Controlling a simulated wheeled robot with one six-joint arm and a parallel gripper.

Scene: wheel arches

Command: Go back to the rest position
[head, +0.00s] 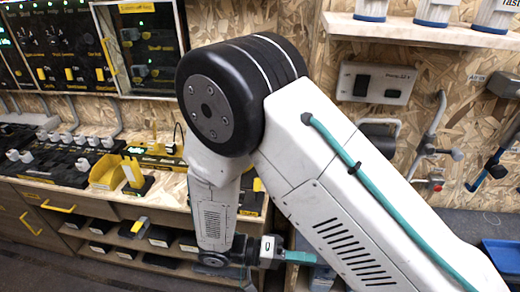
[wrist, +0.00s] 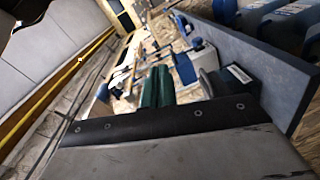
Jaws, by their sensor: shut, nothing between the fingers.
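My gripper (wrist: 158,72) shows in the wrist view as two dark green fingers side by side, shut with nothing between them. In the head view my white arm with its black joint fills the middle and right. The forearm hangs down in front of the workbench, and the teal fingers of my gripper (head: 302,257) show low in the picture, pointing right. Part of the fingers is hidden behind my upper arm link.
A wooden workbench (head: 165,192) with open shelves stands at left, carrying a yellow bin (head: 105,172) and several sockets. Control panels (head: 148,48) hang above it. At right are a shelf (head: 420,34) with containers, wall-mounted handles (head: 428,140) and a blue tray (head: 503,255).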

